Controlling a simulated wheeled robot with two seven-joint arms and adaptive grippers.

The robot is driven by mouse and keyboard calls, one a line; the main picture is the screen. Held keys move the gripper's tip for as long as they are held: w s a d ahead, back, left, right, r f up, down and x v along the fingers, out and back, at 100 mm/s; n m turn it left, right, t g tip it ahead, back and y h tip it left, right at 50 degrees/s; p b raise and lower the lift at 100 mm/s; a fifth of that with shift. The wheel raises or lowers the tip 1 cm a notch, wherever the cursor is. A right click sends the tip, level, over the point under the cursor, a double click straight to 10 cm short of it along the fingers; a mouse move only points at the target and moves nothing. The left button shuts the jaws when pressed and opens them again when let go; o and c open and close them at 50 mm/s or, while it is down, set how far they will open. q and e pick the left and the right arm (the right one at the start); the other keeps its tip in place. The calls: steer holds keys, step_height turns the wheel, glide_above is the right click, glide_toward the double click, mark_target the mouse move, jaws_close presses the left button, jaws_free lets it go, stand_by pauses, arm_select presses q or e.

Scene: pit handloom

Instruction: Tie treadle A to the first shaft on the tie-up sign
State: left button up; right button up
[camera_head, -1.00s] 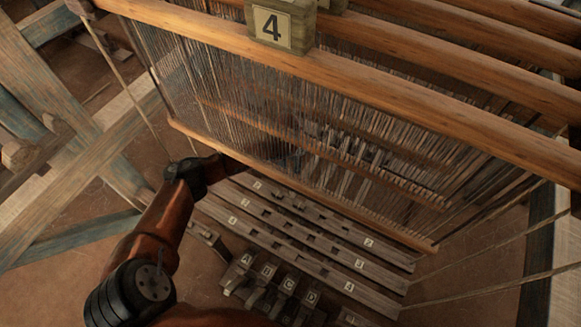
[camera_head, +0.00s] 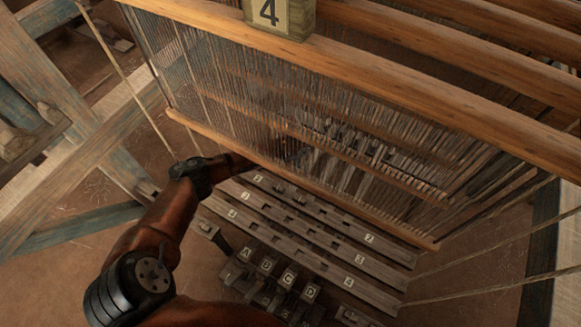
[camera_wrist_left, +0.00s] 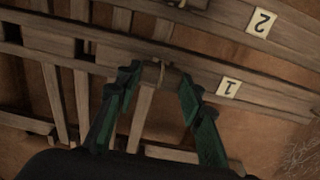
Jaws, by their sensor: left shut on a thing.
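Lam 1 (camera_wrist_left: 270,97) and lam 2 (camera_wrist_left: 290,38) carry number tags in the left wrist view. Treadle A (camera_head: 245,253) is at the left of the lettered treadle row below the lams. The tie-up sign and my right gripper are not in view.
The shaft tagged 4 (camera_head: 290,28) and its heddles (camera_head: 270,110) hang over the lams. Slotted lams (camera_head: 300,240) lie close together beneath. Loom posts (camera_head: 70,110) and slanted cords (camera_head: 110,60) border the left.

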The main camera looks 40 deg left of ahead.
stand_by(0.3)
arm_select(q)
steer(key=o, duration=1.1)
step_height(320, 180, up, 12)
